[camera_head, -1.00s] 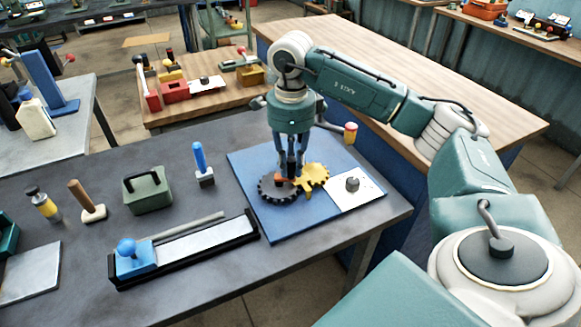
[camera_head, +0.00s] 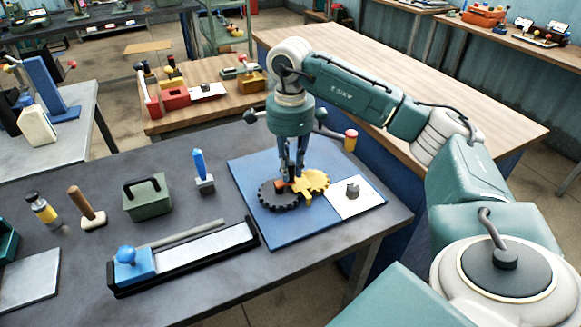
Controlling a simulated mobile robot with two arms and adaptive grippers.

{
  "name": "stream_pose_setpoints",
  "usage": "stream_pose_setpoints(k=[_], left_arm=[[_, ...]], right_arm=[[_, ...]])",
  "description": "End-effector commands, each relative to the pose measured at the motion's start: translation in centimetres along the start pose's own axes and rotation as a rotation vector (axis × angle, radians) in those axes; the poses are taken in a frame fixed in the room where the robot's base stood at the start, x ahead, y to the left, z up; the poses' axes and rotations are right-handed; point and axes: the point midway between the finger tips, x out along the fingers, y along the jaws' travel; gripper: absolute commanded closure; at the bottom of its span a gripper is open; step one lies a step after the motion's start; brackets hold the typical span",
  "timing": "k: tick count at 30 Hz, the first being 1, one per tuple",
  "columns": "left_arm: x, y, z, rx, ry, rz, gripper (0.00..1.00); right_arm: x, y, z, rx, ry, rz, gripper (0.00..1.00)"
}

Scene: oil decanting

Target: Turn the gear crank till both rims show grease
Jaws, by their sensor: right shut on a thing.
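A dark toothed gear (camera_head: 276,202) and a yellow gear (camera_head: 318,182) lie side by side on a blue board (camera_head: 290,229), their rims meeting. A small orange-brown crank piece (camera_head: 281,185) shows on the dark gear. My right gripper (camera_head: 290,174) points straight down over the gears, shut on the crank; its fingers hide part of the handle. A white plate (camera_head: 345,207) with a grey knob (camera_head: 353,190) is at the board's right side. Grease on the rims cannot be told at this size. My left gripper is out of view.
Left of the board stand a blue-handled tool (camera_head: 201,168), a green box (camera_head: 148,195) and a long black tray (camera_head: 185,262) with a blue knobbed block (camera_head: 131,266). A red-and-yellow cylinder (camera_head: 351,140) stands behind the board. Bare grey table lies between them.

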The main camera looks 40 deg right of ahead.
Motion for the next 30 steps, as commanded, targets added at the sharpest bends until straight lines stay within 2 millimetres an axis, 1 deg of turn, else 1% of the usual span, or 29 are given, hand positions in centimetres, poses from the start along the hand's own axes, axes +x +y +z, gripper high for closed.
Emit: stream_pose_setpoints(k=[1,7,8,10,18,22,26,29,30], left_arm=[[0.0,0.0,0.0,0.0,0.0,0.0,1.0],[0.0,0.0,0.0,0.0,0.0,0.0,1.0],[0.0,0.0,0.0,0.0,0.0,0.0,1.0],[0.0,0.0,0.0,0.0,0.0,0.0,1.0],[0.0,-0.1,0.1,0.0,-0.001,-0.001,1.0],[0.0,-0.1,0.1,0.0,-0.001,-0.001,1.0],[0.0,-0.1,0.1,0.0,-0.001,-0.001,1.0],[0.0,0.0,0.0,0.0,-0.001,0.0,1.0],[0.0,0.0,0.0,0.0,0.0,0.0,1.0]], right_arm=[[-0.4,-0.3,-0.1,0.005,-0.001,-0.012,1.0],[-0.4,-0.3,-0.1,0.006,-0.002,-0.012,1.0],[-0.4,-0.3,-0.1,0.006,-0.002,-0.013,0.77],[-0.3,-0.3,-0.1,0.006,-0.001,-0.012,0.63],[-0.2,-0.1,0.0,0.003,-0.001,-0.005,0.62],[-0.8,-0.2,0.0,0.003,-0.002,-0.006,0.62],[-2.8,-0.2,0.0,0.003,-0.002,-0.009,0.62],[-5.0,-0.2,0.1,0.002,-0.003,-0.01,0.62],[-6.1,-0.2,0.1,0.003,-0.004,-0.012,0.62]])
